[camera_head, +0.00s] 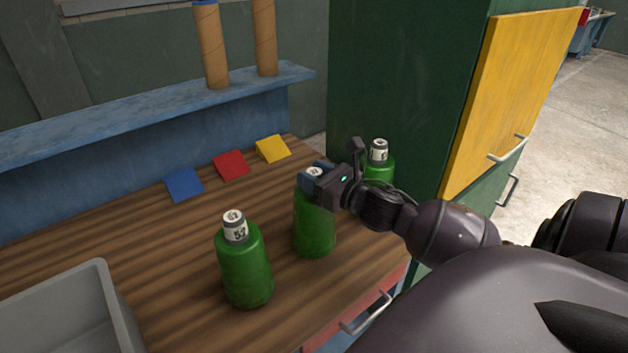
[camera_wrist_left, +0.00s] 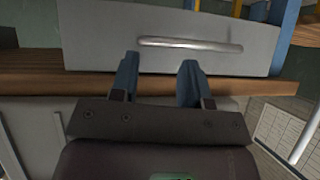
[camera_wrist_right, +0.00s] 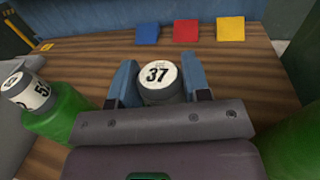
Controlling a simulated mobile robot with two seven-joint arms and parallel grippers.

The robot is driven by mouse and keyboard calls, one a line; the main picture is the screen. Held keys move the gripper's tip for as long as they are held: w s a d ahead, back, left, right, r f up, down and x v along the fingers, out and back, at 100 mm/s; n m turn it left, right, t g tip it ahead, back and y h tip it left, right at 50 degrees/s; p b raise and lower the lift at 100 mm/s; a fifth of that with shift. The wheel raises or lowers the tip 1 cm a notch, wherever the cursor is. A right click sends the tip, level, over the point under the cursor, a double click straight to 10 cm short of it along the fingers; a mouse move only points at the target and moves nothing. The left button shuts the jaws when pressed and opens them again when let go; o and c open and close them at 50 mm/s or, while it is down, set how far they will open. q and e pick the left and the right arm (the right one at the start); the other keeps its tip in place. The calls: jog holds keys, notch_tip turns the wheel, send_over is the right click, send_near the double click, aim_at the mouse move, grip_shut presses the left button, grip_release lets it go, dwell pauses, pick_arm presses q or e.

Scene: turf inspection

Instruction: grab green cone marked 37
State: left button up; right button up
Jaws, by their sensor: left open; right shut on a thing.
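The green cone marked 37 (camera_head: 315,225) is bottle-shaped with a white labelled top. Its 37 reads clearly in the right wrist view (camera_wrist_right: 157,78). My right gripper (camera_head: 318,180) is shut on its top, one blue finger on each side. The cone is upright at the bench; I cannot tell whether its base touches the wood. A second green cone (camera_head: 244,265), its label starting with 5, stands to the left. A third (camera_head: 379,165) stands behind my right gripper, partly hidden, its number unreadable. My left gripper (camera_wrist_left: 158,72) is open and empty, facing a grey panel with a handle.
Blue (camera_head: 184,184), red (camera_head: 231,165) and yellow (camera_head: 272,149) pieces lie along the back of the wooden bench. A grey bin (camera_head: 118,310) is at front left. A green cabinet with a yellow door (camera_head: 510,95) rises at right. A blue shelf (camera_head: 150,112) holds two cardboard tubes.

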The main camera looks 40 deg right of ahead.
grip_shut()
jog(key=shift+r, duration=0.15)
